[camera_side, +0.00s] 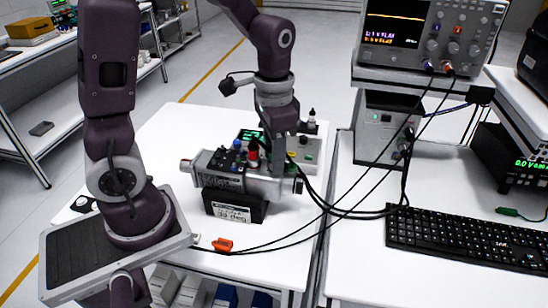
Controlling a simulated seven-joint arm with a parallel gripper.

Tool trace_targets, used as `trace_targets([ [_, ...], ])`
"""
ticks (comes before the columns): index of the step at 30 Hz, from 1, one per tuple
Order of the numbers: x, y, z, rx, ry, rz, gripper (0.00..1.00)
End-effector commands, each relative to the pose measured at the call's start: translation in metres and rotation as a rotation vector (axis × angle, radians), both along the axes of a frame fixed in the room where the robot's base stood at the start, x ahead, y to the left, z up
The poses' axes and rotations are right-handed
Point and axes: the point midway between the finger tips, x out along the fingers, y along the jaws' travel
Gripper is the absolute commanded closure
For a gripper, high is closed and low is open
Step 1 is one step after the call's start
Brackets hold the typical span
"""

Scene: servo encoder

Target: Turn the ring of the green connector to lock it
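The servo motor (213,170), a grey metal body with a black front part, rests on a black block (222,207) on the white table. Small blue knobs or connectors and a red connector (252,152) stand on top of it. My gripper (275,165) reaches down onto the motor's right part, just right of the red connector.
Black cables (330,210) run from the motor to the right. An orange piece (222,244) lies at the table's front. A keyboard (465,239) and an oscilloscope (430,35) are at the right. The table's back left is clear.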

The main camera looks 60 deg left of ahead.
Motion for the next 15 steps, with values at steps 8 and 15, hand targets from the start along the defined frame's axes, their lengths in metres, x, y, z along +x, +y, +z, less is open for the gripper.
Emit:
trace_targets([
  [8,0.0000,-0.0001,0.0000,0.000,0.000,-0.001,1.00],
  [15,0.0001,0.0003,0.0000,0.000,0.000,-0.039,1.00],
])
